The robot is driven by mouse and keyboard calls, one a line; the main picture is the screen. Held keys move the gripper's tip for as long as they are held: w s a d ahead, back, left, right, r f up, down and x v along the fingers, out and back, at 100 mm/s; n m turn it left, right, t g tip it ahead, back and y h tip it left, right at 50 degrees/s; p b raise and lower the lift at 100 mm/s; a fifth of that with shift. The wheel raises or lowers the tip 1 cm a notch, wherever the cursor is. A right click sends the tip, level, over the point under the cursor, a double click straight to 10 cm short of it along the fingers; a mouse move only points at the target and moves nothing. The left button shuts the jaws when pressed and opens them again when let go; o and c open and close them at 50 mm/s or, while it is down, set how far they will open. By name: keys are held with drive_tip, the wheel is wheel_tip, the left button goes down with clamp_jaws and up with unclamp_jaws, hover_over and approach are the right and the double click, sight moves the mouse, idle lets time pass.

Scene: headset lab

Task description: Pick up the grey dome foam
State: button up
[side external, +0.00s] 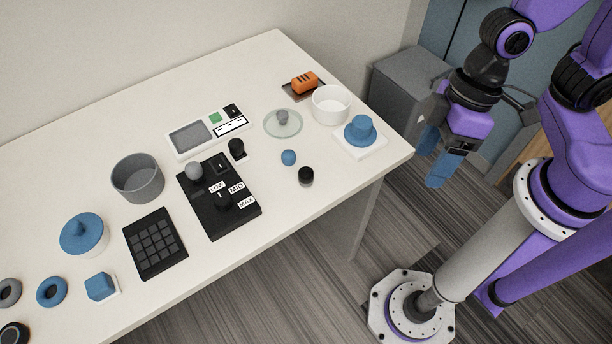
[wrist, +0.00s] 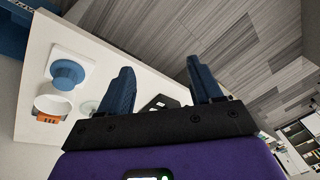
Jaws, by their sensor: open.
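A small grey rounded piece (side external: 194,171), which looks like the grey dome foam, sits at the far left corner of the black control panel (side external: 236,214) on the table. I cannot make it out in the wrist view. My gripper (side external: 437,158) hangs beyond the table's right end, over the floor and well apart from the grey piece. In the wrist view my gripper (wrist: 160,72) has its two blue fingers spread with nothing between them.
A blue ball (side external: 288,157) and a black knob-like piece (side external: 306,177) stand right of the panel. A grey bowl (side external: 138,180), a white bowl (side external: 331,106), a keypad (side external: 155,245) and a blue stepped piece (side external: 360,131) also occupy the table (side external: 330,215). Its front right strip is clear.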

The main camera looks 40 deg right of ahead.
drive_tip(key=w+a+f+m+y, duration=0.1)
drive_tip(key=a+f+m, duration=0.1)
drive_tip(key=a+f, duration=0.3)
drive_tip(key=m+t+h, duration=0.1)
drive_tip(key=m+t, duration=0.5)
drive_tip(key=t, duration=0.5)
approach(308, 176)
drive_tip(key=f, duration=0.1)
drive_tip(key=w+a+f, duration=0.1)
drive_tip(key=shift+w+a+f, duration=0.2)
drive_tip(key=shift+a+f, duration=0.05)
drive_tip(key=shift+f, duration=0.15)
drive_tip(key=shift+w+d+r+t+h, duration=0.1)
drive_tip(key=shift+w+d+t+h, duration=0.2)
drive_tip(key=shift+t, duration=0.4)
drive_tip(key=shift+w, duration=0.35)
drive_tip(key=shift+x, duration=3.45)
drive_tip(key=shift+a, duration=0.1)
drive_tip(key=c, duration=1)
